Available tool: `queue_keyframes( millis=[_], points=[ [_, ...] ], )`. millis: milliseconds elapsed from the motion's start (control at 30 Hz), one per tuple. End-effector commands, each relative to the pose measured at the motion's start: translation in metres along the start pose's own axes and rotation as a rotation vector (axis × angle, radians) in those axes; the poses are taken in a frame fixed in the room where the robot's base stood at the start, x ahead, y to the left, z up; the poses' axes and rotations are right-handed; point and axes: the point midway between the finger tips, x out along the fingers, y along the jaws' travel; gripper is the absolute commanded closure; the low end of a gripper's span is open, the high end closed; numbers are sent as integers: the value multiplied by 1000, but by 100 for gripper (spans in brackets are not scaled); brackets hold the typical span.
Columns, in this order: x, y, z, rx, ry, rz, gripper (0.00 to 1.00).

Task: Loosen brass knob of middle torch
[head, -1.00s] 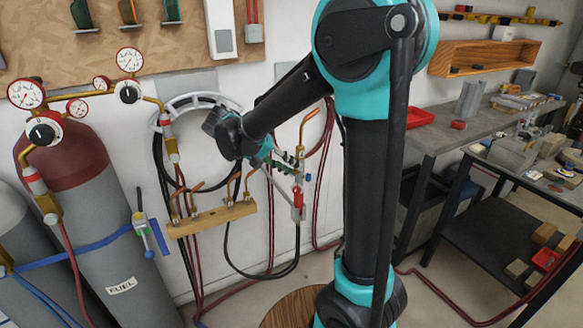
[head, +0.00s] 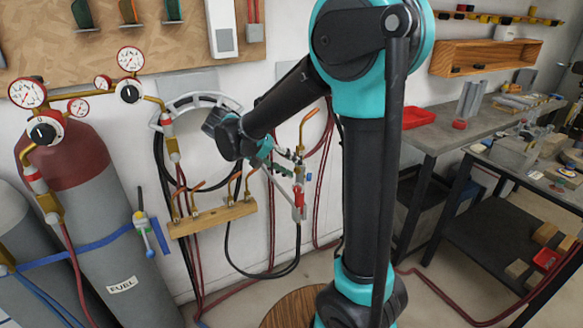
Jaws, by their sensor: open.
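A torch (head: 300,202) with a red lower body and an upright copper tip hangs against the wall, right of centre. Small green and blue parts show near its upper body. Several copper tips rise from a wooden rack (head: 212,219) to its left. My gripper (head: 284,166) is open beside the upper part of the red-bodied torch. It is small in the view, and I cannot tell whether it touches the torch. I cannot make out a brass knob or tell for sure which torch is the middle one.
Grey fuel cylinders with gauges and a blue strap (head: 100,242) stand at the left. Dark and red hoses (head: 262,272) loop below the rack. A workbench (head: 455,135) with a red tray (head: 417,117) is at the right. A round wooden top (head: 292,308) is below.

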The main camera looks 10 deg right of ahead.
Motion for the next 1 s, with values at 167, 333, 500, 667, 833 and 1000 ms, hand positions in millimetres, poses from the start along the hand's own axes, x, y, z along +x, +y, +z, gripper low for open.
queue_keyframes(
  millis=[167,333,500,667,833,1000],
  points=[
    [-16,0,0,-1,1,0,60],
    [-44,-1,0,-2,1,-1,60],
    [-66,0,0,-2,2,-1,60],
    [-74,0,0,0,1,-1,60],
    [-75,0,0,0,1,-1,60],
    [-70,0,1,-6,-4,-10,60]
  ],
)
